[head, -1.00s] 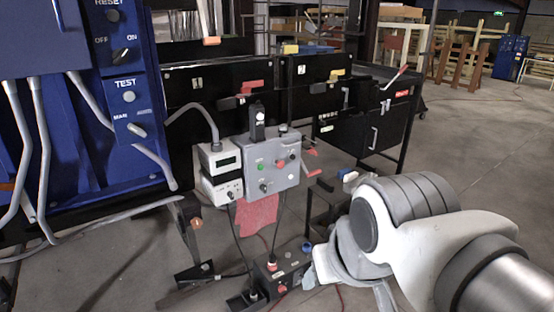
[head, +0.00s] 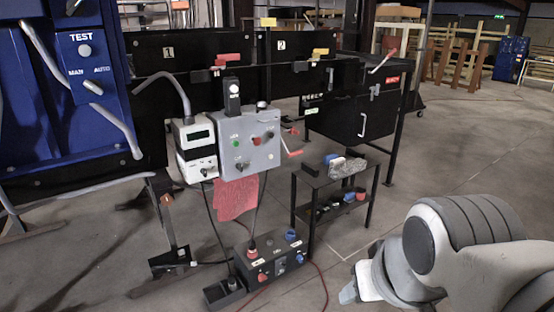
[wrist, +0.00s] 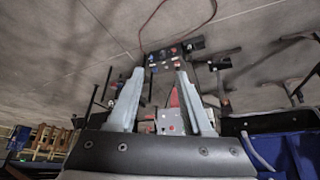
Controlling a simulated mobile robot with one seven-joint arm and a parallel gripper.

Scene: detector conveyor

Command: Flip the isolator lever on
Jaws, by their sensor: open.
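A grey control box (head: 246,145) hangs in the middle of the head view, with a green button, red buttons and a black knob. A lever with a red grip (head: 294,154) sticks out from its right side and slopes down to the right; I take it for the isolator lever. In the wrist view the box (wrist: 170,124) shows small beyond the fingers, and I cannot make out the lever there. My gripper (wrist: 160,92) is open and empty, its two pale fingers apart. In the head view only a pale part of it shows below my arm at lower right, well apart from the box.
A white meter unit (head: 195,150) adjoins the box on the left. A red cloth (head: 237,198) hangs below. A black socket box (head: 272,262) with cables stands on the floor. A small black table (head: 309,180) stands right of the box.

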